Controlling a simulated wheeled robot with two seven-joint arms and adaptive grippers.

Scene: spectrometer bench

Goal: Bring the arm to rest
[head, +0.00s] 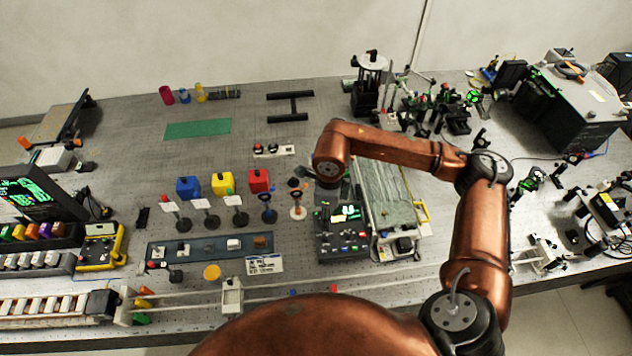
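My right arm reaches in from the lower right and bends back over the middle of the bench (130,145). Its copper wrist hangs above the bench near the dark control box with lit buttons. Dark parts of my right gripper (303,177) show just below and left of the wrist. The wrist hides most of it, so I cannot see whether the fingers are open or hold anything. My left gripper is not in view.
Around the wrist stand the control box (343,238), a glass-topped unit (388,195), and red (259,180), yellow (223,184) and blue (188,187) blocks. Optics mounts and a large black-sided instrument (570,110) fill the right. The bench behind the green mat (198,128) is mostly clear.

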